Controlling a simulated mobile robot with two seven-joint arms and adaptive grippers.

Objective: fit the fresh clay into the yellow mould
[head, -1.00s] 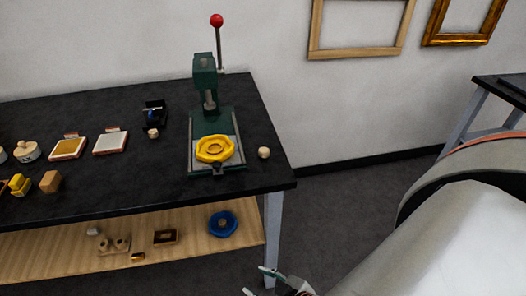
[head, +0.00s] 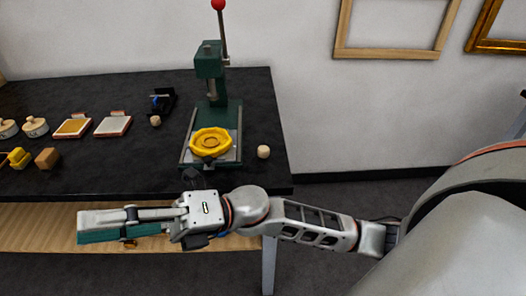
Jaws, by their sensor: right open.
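The yellow mould (head: 211,141) is a round ring-like piece lying on the base plate of a green press (head: 210,62) on the black table. A small beige lump (head: 263,152), which looks like clay, sits on the table just right of the press. A similar beige lump (head: 155,121) sits to its left, by a small black device. I cannot tell which lump is the fresh clay. My right gripper (head: 82,226) is open, points left in front of the table's front edge, and its jaws look empty. My left gripper is not in view.
The black table (head: 100,178) also bears two framed pads (head: 113,125), round stamps (head: 35,127), a wooden cube (head: 47,158) and a yellow piece (head: 19,157) at left. The press lever rises with a red knob (head: 218,4).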

